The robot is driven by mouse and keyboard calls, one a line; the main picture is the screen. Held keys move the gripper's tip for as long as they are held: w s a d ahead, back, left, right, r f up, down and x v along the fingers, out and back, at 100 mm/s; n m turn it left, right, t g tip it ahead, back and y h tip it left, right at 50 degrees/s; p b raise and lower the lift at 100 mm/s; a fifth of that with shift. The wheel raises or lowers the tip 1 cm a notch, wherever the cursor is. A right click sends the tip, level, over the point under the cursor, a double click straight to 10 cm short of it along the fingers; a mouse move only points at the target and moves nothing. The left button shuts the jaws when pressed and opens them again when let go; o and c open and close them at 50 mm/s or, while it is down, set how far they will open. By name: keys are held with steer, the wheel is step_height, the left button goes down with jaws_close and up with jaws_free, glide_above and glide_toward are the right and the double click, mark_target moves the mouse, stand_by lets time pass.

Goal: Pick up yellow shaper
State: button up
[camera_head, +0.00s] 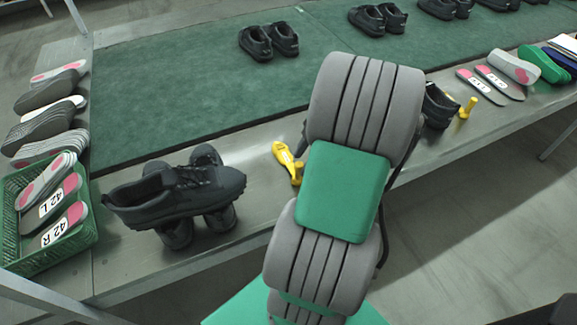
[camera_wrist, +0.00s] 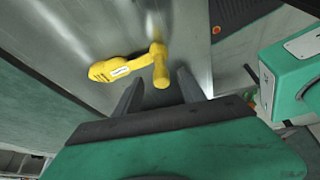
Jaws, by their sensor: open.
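The yellow shaper (camera_head: 284,154) lies on the metal table strip in front of the green mat, partly hidden by my arm in the head view. In the wrist view the yellow shaper (camera_wrist: 118,67) shows a wide end with a white label and a peg-like end at right. My gripper (camera_wrist: 159,80) is open, its two dark fingers pointing at the peg-like end. That end lies at the gap between the fingertips; I cannot tell if they touch it. In the head view my arm hides the gripper.
A green crate (camera_head: 60,250) of insoles stands at far left. A second yellow tool (camera_head: 467,108) and a dark shoe (camera_head: 438,106) are right of my arm. The green mat (camera_head: 180,100) holds more shoes behind.

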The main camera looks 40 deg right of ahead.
mark_target(294, 181)
steer(key=x, duration=0.6)
steer(key=shift+a+f+p, duration=0.15)
steer(key=shift+f+p, duration=0.1)
steer(key=shift+p, duration=0.05)
steer(key=shift+c, duration=0.5)
jaws_close()
